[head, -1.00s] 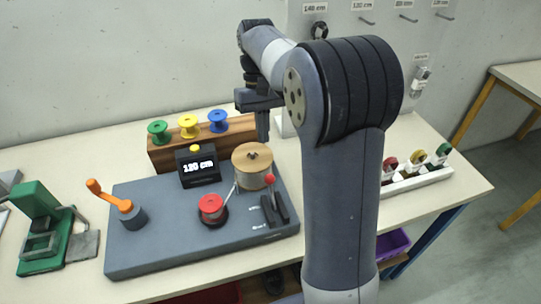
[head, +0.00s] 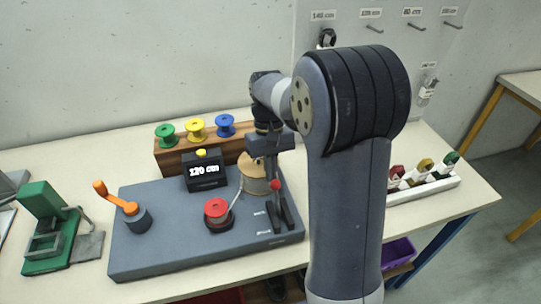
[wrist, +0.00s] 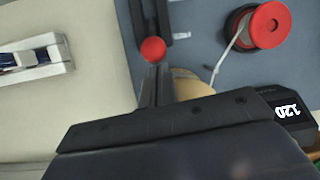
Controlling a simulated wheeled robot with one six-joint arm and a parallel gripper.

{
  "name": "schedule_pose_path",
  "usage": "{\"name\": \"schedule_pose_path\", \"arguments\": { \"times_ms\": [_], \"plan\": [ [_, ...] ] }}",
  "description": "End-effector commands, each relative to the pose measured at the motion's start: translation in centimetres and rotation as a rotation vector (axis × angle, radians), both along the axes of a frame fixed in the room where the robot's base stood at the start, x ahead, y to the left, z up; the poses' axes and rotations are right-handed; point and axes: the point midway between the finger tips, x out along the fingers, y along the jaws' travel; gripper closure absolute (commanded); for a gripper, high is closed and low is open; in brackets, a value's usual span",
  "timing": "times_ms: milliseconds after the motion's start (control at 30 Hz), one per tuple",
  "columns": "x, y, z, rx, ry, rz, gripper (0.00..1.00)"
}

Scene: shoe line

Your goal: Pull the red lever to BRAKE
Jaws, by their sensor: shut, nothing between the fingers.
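The red lever's ball knob (head: 275,185) stands over its dark slotted bracket (head: 281,216) at the right end of the grey machine base (head: 165,255). My gripper (head: 272,176) points down right at the knob, with its fingers closed and nothing between them. In the wrist view, the red knob (wrist: 153,49) lies just beyond the shut fingertips (wrist: 157,72); whether they touch it I cannot tell. The labels beside the bracket are too small to read.
A wooden drum (head: 251,172) and a red spool (head: 217,213) with a cord stand left of the lever. An orange crank (head: 119,199) is at the left. A white rack (head: 425,187) stands at the right.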

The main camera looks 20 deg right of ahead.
Motion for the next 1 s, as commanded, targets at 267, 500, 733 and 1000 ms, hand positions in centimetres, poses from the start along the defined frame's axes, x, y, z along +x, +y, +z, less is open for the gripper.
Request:
{"name": "schedule_pose_path", "arguments": {
  "times_ms": [267,500,733,1000],
  "plan": [
    [-0.29,0.05,-0.81,0.000,0.000,0.000,1.00],
    [-0.29,0.04,-0.79,0.000,-0.002,0.000,1.00],
    [-0.43,0.04,-0.54,0.000,-0.042,0.000,1.00],
    [-0.51,0.04,-0.26,0.000,-0.079,0.000,1.00]
  ]
}}
